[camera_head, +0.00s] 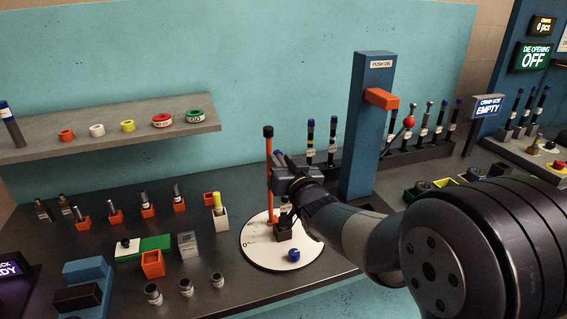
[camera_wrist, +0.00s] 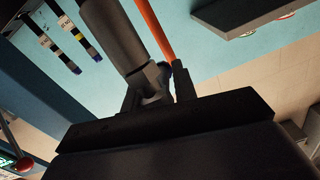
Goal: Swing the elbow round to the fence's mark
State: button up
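A white round dial (camera_head: 255,250) with printed marks lies on the bench, a "0" at its left. A dark block (camera_head: 284,233) stands on it. An upright orange rod (camera_head: 269,190) with a black top rises beside the block; I take it for the fence. It also shows in the wrist view (camera_wrist: 153,28). My gripper (camera_head: 285,172) is above the block, close to the rod. In the wrist view, a grey cylinder (camera_wrist: 113,35) meets a darker bent part (camera_wrist: 150,84), seemingly the elbow, beside a finger. Whether the fingers touch it is unclear. My arm hides part of the dial's surroundings.
A blue knob (camera_head: 293,255) sits on the dial's front. A blue post (camera_head: 368,130) marked "PUSH ON" stands right, with an orange arm. Fittings in orange holders (camera_head: 148,211) stand left, below a shelf (camera_head: 110,138) of coloured rings.

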jog(key=shift+o, duration=1.1)
jog(key=shift+s, duration=0.1)
jog(key=b+v, duration=0.2)
jog(key=v, duration=0.8)
jog(key=shift+s+d, duration=0.2)
jog(key=shift+s, duration=0.1)
jog(key=p+x, duration=0.2)
jog(key=x, duration=0.9)
jog(key=shift+s, duration=0.15)
